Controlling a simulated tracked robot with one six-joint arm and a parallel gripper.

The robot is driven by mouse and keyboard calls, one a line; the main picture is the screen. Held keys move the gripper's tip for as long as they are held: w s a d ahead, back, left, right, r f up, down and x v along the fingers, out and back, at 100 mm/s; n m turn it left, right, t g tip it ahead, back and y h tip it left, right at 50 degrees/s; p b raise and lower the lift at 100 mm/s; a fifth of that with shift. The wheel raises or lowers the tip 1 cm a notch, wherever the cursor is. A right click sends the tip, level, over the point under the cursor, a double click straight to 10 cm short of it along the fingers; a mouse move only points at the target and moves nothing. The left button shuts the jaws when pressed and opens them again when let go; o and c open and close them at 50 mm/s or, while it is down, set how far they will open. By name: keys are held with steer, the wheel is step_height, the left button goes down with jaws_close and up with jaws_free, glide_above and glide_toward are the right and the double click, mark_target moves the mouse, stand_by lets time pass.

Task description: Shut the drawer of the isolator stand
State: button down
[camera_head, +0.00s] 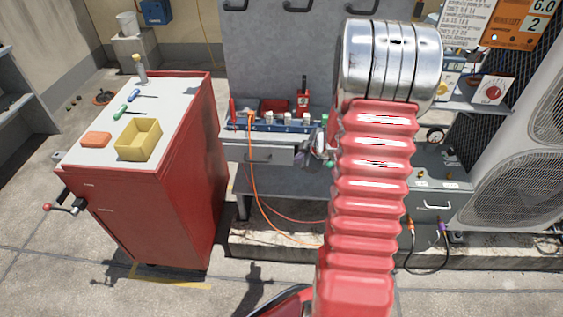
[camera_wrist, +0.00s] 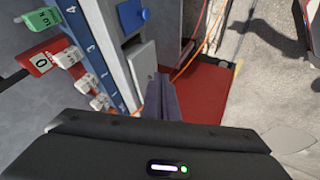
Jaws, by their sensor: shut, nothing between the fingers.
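The isolator stand's drawer (camera_head: 258,154) is a grey box with a dark handle, below the blue switch strip (camera_head: 272,125) in the head view. Its front seems to stand forward of the strip; how far it is out I cannot tell. In the wrist view, a grey block (camera_wrist: 143,70) that may be the drawer's end is beside my fingers. My gripper (camera_wrist: 163,97) is shut and empty, its fingers close to that block; whether they touch I cannot tell. The strip also shows in the wrist view (camera_wrist: 90,55) with numbered switches. My arm hides the gripper in the head view.
A red cabinet (camera_head: 158,190) with a yellow bin (camera_head: 139,139) and small tools on top stands left of the drawer. Orange cables (camera_head: 262,200) hang below the drawer. A large condenser unit (camera_head: 520,170) is on the right. Paved floor is open in front.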

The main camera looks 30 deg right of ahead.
steer(key=s+a+r+m+h, duration=0.1)
steer(key=a+r+m+h, duration=0.25)
steer(key=r, duration=0.75)
steer(key=s+a+r+m+h, duration=0.2)
steer(key=a+r, duration=0.3)
steer(key=r, duration=0.6)
steer(key=s+a+r+m+g+y, duration=0.1)
steer(key=s+a+r+m+y, duration=0.2)
steer(key=s+a, duration=1.5)
steer(key=a+y, duration=0.2)
steer(key=a, duration=0.2)
steer(key=shift+s+a+g+y, duration=0.15)
steer(key=shift+s+g+y, duration=0.2)
steer(key=shift+g, duration=0.05)
steer(key=shift+s, duration=0.1)
